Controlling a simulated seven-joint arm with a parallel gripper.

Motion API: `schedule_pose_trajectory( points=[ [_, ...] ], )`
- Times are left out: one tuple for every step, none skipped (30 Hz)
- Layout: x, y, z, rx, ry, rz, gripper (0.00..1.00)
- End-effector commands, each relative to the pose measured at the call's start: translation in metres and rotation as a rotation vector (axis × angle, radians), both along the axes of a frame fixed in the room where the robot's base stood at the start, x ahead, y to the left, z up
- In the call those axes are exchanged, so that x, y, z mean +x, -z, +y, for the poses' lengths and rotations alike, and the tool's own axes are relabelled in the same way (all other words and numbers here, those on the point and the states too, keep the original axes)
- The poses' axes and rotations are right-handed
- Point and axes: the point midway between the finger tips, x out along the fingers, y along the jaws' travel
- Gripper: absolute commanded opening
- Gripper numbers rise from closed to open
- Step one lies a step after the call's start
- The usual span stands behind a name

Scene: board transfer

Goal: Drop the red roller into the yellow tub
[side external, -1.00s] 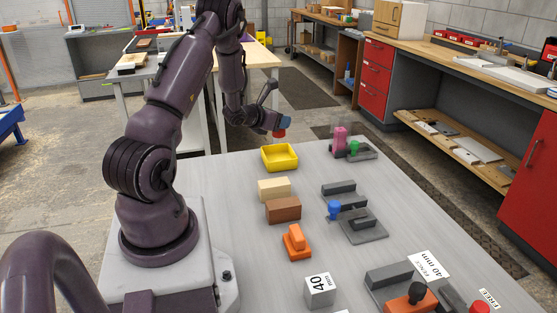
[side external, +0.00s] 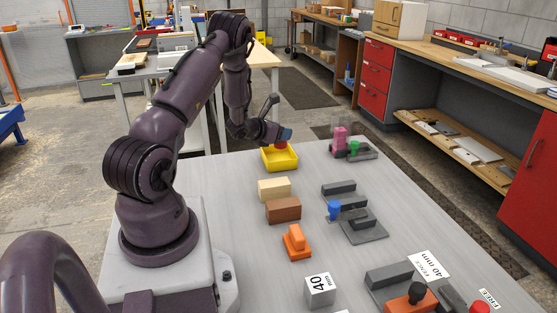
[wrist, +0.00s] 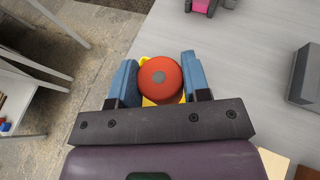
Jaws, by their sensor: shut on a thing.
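The red roller (wrist: 161,82) is held between the blue fingers of my gripper (wrist: 161,86), which is shut on it. In the side external view the red roller (side external: 281,149) is at the tips of my gripper (side external: 283,138), at the yellow tub's upper opening. The yellow tub (side external: 280,165) stands on the light table near its far edge. In the wrist view only slivers of the yellow tub (wrist: 147,102) show around the roller. The tub's inside is mostly hidden, and I cannot tell whether the roller touches it.
A cream block (side external: 273,189) and a brown block (side external: 283,210) lie in front of the tub. A pink piece (side external: 340,139) and grey fixtures (side external: 358,222) stand to the right. The table between tub and fixtures is clear.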

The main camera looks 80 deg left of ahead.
Motion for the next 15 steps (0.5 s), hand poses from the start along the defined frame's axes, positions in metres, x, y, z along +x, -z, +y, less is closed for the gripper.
schedule_pose_trajectory(
  points=[
    [0.0002, -0.0003, 0.0001, 0.000, 0.000, -0.001, 0.19],
    [0.0001, -0.0004, 0.0001, 0.000, 0.000, -0.001, 0.19],
    [0.0002, -0.0005, 0.0001, 0.000, 0.000, -0.001, 0.46],
    [0.0002, -0.0005, 0.0001, 0.000, 0.000, -0.001, 0.53],
    [0.0002, -0.0005, 0.0001, 0.000, 0.000, -0.001, 0.59],
    [0.0002, -0.0005, 0.0001, 0.000, 0.000, -0.001, 0.69],
    [0.0002, -0.0005, 0.0001, 0.000, 0.000, -0.001, 0.73],
    [0.0002, -0.0005, 0.0001, 0.000, 0.000, -0.001, 0.73],
    [0.0001, -0.0004, 0.0001, 0.000, 0.000, -0.001, 0.73],
    [0.0001, -0.0004, 0.0000, 0.000, 0.000, 0.000, 0.73],
    [0.0001, -0.0004, 0.0000, 0.000, 0.000, 0.000, 0.73],
    [0.0001, -0.0004, 0.0000, 0.000, 0.000, 0.000, 0.73],
    [0.0000, -0.0001, 0.0000, 0.000, 0.000, 0.001, 0.73],
    [-0.0001, -0.0002, -0.0001, 0.000, 0.000, 0.001, 0.73],
    [-0.0007, -0.0004, -0.0002, 0.000, 0.000, 0.001, 0.73]
  ],
)
